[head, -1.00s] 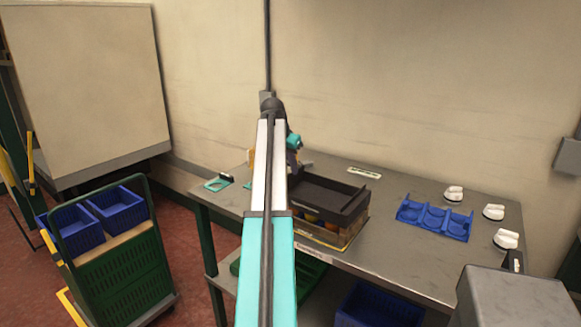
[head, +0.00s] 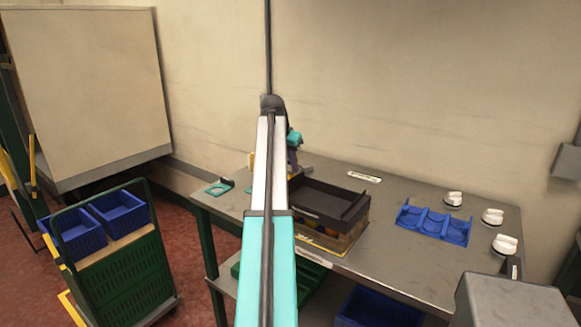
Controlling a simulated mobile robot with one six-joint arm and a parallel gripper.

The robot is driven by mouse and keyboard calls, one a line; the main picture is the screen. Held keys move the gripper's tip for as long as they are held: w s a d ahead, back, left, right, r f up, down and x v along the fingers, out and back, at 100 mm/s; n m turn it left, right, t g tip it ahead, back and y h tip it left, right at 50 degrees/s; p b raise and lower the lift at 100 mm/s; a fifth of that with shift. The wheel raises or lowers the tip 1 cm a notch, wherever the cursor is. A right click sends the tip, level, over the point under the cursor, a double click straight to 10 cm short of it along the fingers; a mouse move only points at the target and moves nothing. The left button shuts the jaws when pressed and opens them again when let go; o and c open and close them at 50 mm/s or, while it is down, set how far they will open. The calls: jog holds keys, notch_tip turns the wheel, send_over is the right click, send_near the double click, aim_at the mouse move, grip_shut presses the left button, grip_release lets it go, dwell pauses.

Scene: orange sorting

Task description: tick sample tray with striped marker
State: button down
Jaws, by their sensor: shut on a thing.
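A blue tray with three round hollows (head: 433,222), perhaps the sample tray, lies on the right half of the metal table; its hollows look empty. My own arm runs up the middle of the head view and hides much of the table's left half. My gripper (head: 293,161) is at the arm's far end, over the back left of the table. Only a small part shows right of the arm link, and the fingertips are hidden. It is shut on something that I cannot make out. The gripper is well left of the blue tray. I cannot identify the striped marker.
A dark tray (head: 340,205) sits on a crate holding orange fruit (head: 345,241) mid-table. Several white knobbed items (head: 492,216) stand at the right. A teal ring-shaped piece (head: 218,188) lies at the left edge. A green cart (head: 120,275) with blue bins (head: 78,245) stands left.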

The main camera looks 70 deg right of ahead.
jog(key=shift+r+p, duration=1.2)
jog(key=shift+r, duration=0.85)
jog(key=w+a+f+n+t, duration=0.25)
jog(key=w+a+n, duration=0.25)
jog(key=w+a, duration=1.25)
jog(key=w+a+f+n+t, duration=0.1)
jog(key=w+a+f+n, duration=0.3)
jog(key=w+a, duration=1.35)
jog(key=w+a+f+n+t+y, duration=0.1)
jog(key=a+n, duration=0.5)
jog(key=a, duration=1.6)
jog(key=w+a+f+n+t+y, duration=0.1)
jog(key=w+a+f+n+y, duration=0.2)
jog(key=a, duration=2)
jog(key=n, duration=0.3)
jog(key=shift+w+f, duration=0.2)
jog(key=shift+w, duration=0.1)
jog(key=shift+d, duration=0.2)
